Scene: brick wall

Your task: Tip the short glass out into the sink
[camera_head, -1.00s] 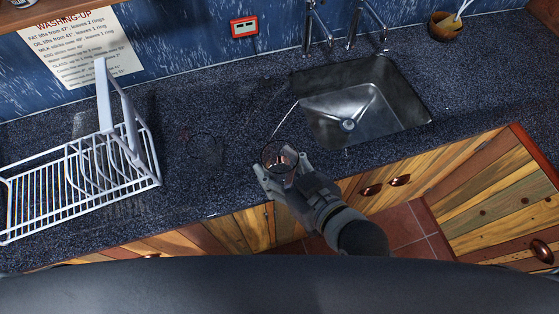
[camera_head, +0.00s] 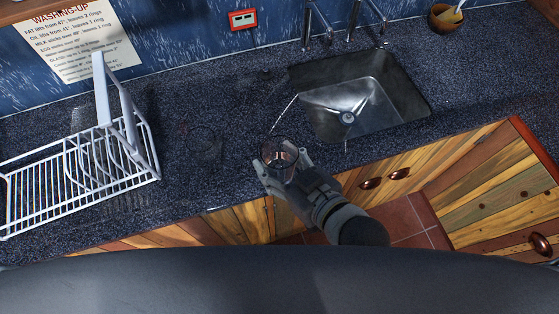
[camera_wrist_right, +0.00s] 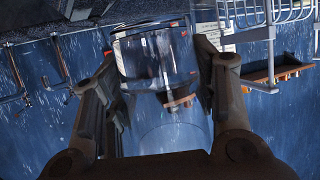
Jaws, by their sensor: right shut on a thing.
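A clear short glass (camera_head: 280,151) is between the fingers of my right gripper (camera_head: 283,163), near the counter's front edge, left of the sink. Its round rim faces up toward the head camera, and it looks roughly upright. The glass fills the middle of the right wrist view (camera_wrist_right: 155,55), with a finger on each side; my right gripper (camera_wrist_right: 160,85) is shut on it. Something dark reddish shows through the glass; I cannot tell what it is. The steel sink (camera_head: 375,105) is to the right and behind, apart from the glass. My left gripper is not in view.
A faint clear round outline (camera_head: 200,141), perhaps another glass, is on the counter to the left. A white dish rack (camera_head: 80,180) stands further left. Taps (camera_head: 318,25) rise behind the sink. A wooden bowl (camera_head: 447,18) is at the back right.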

